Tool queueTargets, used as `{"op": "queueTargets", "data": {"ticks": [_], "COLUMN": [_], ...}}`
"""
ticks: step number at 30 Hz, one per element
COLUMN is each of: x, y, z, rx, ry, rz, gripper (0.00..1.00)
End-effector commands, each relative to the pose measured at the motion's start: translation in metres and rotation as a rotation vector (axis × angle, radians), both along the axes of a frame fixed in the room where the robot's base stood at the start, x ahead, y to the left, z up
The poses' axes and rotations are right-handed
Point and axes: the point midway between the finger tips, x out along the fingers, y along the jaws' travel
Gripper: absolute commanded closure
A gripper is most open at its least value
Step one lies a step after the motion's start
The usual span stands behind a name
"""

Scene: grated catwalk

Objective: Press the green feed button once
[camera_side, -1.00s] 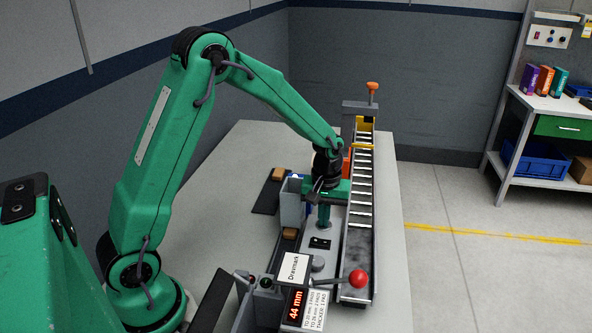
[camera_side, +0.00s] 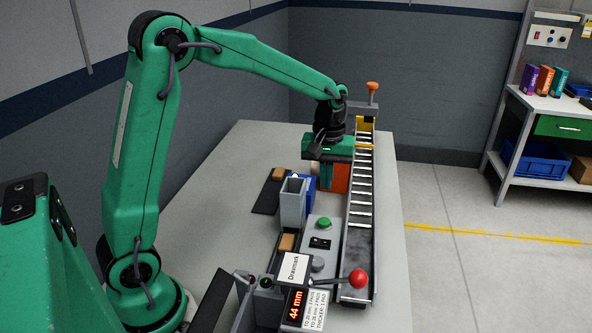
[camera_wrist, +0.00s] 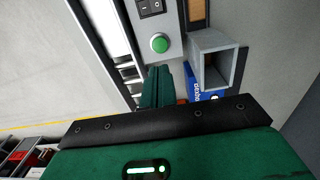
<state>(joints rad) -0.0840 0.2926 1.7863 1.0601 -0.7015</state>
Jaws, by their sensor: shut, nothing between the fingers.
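The green feed button (camera_side: 323,222) is a round cap on the grey control panel (camera_side: 333,212), uncovered in the side view. It also shows in the wrist view (camera_wrist: 159,44), beyond my fingertips. My gripper (camera_side: 326,184) is above and behind the button in the side view, raised and apart from it. In the wrist view my closed fingers (camera_wrist: 158,72) point towards the button, with nothing between them.
A grey square open-topped chute (camera_side: 292,203) stands left of the button. A black switch (camera_side: 320,243) sits in front of it. A roller track (camera_side: 360,190) runs along the right. A red ball lever (camera_side: 358,279) and a 44 mm display (camera_side: 295,308) are nearer.

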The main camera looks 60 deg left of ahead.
Motion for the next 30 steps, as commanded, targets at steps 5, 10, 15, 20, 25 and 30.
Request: {"op": "queueTargets", "data": {"ticks": [5,10,15,20,25,30], "x": [0.000,0.000,0.000,0.000,-0.003,-0.014], "y": [0.000,0.000,0.000,0.000,-0.001,-0.004], "z": [0.019,0.027,0.027,0.027,0.030,0.042], "rx": [0.000,0.000,0.000,0.000,0.000,0.004], "ry": [-0.001,0.000,0.000,0.000,-0.007,-0.036], "rz": [0.000,0.000,0.000,0.000,-0.011,-0.054], "gripper": [1.00,1.00,1.00,1.00,1.00,1.00]}}
